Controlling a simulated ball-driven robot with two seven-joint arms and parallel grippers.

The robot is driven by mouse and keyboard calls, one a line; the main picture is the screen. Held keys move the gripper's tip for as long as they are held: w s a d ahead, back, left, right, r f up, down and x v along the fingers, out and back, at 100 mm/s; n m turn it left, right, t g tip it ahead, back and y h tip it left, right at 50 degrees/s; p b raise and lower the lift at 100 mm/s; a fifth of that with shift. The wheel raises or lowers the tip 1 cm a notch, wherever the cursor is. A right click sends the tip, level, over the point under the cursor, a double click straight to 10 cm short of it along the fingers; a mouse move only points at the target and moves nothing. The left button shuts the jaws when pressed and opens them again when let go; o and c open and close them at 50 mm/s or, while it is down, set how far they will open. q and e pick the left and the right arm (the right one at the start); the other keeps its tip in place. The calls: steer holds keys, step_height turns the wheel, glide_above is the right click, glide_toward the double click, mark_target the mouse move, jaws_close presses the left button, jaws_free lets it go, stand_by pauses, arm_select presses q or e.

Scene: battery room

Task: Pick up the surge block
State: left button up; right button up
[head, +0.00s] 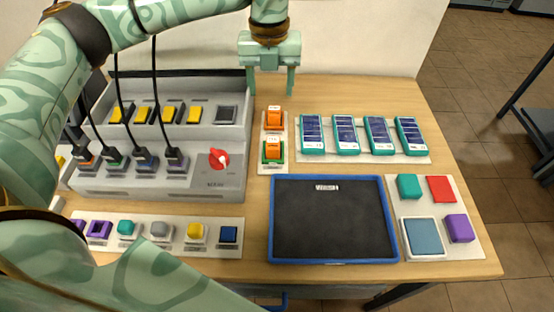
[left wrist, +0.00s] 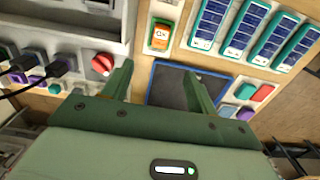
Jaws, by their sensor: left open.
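No label readable here names the surge block, so I cannot tell for sure which thing it is. Two orange blocks stand on a narrow white strip: a rear one (head: 274,119) and a front one with a green base (head: 272,151). The front one also shows in the left wrist view (left wrist: 160,36). My left gripper (head: 271,92) is open and empty, pointing down above the back of the table, behind the orange blocks in the head view. Its two fingers (left wrist: 160,86) also show in the left wrist view, with nothing between them. My right gripper is not in view.
A grey charging unit (head: 190,182) with a red knob, black plugs and cables stands left. Several teal-cased blue modules (head: 345,134) line the back right. A blue-rimmed black tray (head: 330,262) lies in front. Coloured blocks sit on white boards at front left and right.

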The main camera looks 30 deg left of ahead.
arm_select(q)
step_height(320, 180, down, 3)
steer(key=b, duration=0.3)
glide_above(273, 142)
step_height(273, 142, down, 10)
steer(key=shift+f, duration=0.1)
step_height(273, 142, down, 5)
steer(key=shift+f+b, duration=0.2)
steer(key=shift+b, duration=0.85)
steer(key=shift+r, duration=0.1)
steer(key=shift+c, duration=0.6)
steer(key=c, duration=1.1)
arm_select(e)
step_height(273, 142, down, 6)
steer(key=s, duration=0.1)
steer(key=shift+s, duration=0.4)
arm_select(q)
steer(key=shift+r, duration=0.15)
